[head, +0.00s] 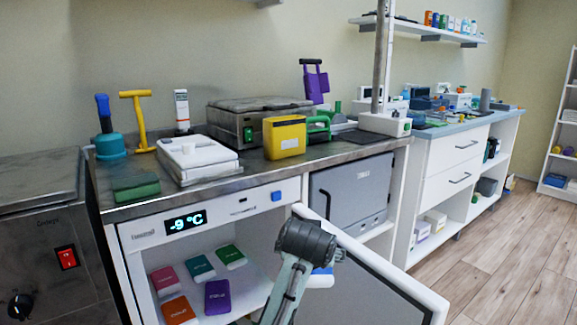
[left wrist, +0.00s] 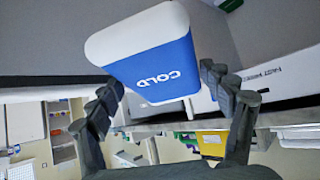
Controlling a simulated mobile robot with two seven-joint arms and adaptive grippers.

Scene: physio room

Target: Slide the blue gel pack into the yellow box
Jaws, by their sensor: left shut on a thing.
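A blue gel pack (left wrist: 155,65) with white edges and the word COLD sits between the fingers of my left gripper (left wrist: 162,82) in the left wrist view. The gripper is shut on it. In the head view only a small blue and white part of the pack (head: 322,277) shows beside my arm, in front of the open freezer door; the fingers are hidden there. The yellow box (head: 284,138) with a white label stands upright on the steel counter, above and beyond the gripper and apart from it. My right gripper is not in view.
The freezer (head: 203,222) below the counter is open, with several coloured packs inside. Its door (head: 375,280) swings out to the right.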

